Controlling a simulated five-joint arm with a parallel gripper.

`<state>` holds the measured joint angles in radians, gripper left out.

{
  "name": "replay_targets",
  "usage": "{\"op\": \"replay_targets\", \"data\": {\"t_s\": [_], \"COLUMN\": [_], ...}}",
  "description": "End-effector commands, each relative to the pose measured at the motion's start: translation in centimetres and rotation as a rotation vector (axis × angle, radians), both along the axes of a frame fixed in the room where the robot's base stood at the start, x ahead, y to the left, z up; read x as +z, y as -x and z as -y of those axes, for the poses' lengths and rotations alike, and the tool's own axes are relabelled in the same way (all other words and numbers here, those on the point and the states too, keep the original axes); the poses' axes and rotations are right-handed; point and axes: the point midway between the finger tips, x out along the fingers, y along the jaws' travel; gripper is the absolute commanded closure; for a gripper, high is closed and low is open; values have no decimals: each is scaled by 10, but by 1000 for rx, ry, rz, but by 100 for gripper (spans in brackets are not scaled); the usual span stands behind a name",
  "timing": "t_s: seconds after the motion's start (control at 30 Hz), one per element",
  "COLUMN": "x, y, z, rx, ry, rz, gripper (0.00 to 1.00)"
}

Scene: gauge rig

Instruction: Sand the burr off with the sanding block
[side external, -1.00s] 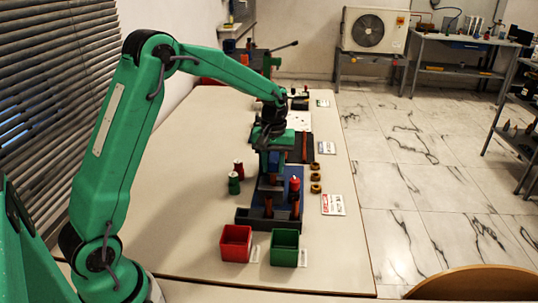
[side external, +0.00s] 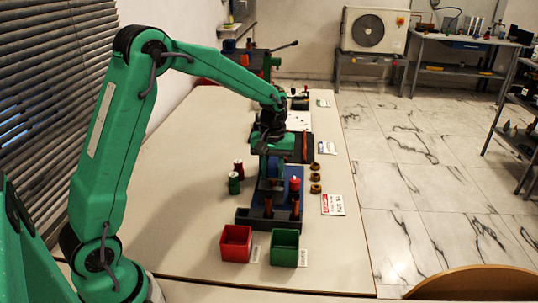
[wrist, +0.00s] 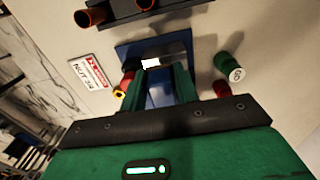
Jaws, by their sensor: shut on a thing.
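My gripper (wrist: 160,76) points down over a blue plate (wrist: 128,50) on the table; it also shows in the side view (side external: 271,170). Its two green fingers are shut on a dark blue block (wrist: 158,90), which I take to be the sanding block; the fingers hide much of it. A bright pale piece (wrist: 150,63) shows just past the fingertips. I cannot tell whether the block touches it. The burr cannot be made out.
A red-topped cylinder (side external: 294,184) stands close right of my gripper. A dark rack (side external: 248,222) with orange tubes is in front. Red (side external: 236,244) and green (side external: 285,249) bins stand nearer. The table's left side is clear.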

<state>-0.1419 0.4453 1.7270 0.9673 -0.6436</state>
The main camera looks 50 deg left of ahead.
Motion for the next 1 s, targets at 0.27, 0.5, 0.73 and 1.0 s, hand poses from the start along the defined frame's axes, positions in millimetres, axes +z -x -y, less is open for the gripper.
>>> {"op": "replay_targets", "data": {"t_s": [0.27, 0.5, 0.73, 1.0], "x": [-2, -2, -3, -3], "y": [6, 6, 4, -3], "z": [5, 5, 3, -4], "rx": [-1, -1, 0, 1], "ry": [1, 1, 1, 1], "rz": [-6, -8, -7, -6], "gripper": [94, 94, 94, 94]}}
